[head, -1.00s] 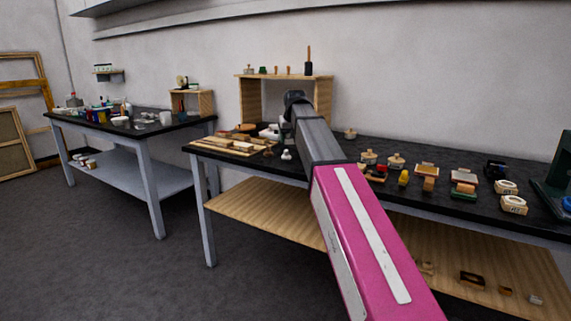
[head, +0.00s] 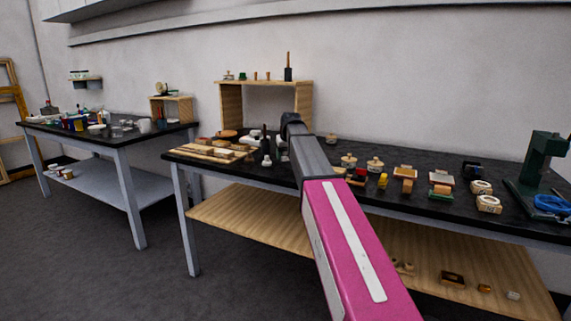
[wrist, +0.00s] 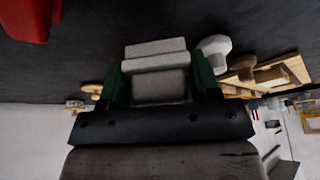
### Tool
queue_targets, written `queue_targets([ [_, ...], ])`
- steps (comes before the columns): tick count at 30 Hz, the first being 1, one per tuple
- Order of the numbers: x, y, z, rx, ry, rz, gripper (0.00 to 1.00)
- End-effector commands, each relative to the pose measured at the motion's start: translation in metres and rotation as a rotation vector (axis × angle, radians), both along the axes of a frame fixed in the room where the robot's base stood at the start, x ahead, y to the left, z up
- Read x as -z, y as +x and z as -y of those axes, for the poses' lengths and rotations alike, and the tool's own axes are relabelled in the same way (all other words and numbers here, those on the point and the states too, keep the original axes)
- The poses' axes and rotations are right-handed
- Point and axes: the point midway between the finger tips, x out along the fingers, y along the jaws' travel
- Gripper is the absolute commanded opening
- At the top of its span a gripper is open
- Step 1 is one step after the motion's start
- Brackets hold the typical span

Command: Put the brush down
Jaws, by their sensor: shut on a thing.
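In the wrist view, my gripper (wrist: 160,85) has its two green-sided fingers shut on a pale grey, blocky piece (wrist: 155,50), which I take to be the brush. No bristles can be made out. In the head view, my gripper (head: 271,146) is small and dark, over the left part of the black-topped bench (head: 325,165), partly hidden by my arm. The held brush cannot be made out clearly there, and I cannot tell whether it touches the bench.
Wooden pieces (head: 212,150) lie to the left, with a white object (head: 254,138) close by. A wooden shelf box (head: 230,105) stands behind. Stamps and pads (head: 405,173) crowd the right side, with a green press (head: 541,160) at the far right. A red object (wrist: 25,18) shows in the wrist view.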

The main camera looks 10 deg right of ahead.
Motion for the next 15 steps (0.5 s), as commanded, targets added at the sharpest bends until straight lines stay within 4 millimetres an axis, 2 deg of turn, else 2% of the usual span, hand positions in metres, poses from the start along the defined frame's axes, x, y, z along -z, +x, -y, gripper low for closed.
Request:
queue_targets([
  [9,0.037,-0.001,0.000,0.000,0.000,-0.001,0.35],
  [15,0.038,0.000,0.000,0.000,0.000,0.000,0.35],
])
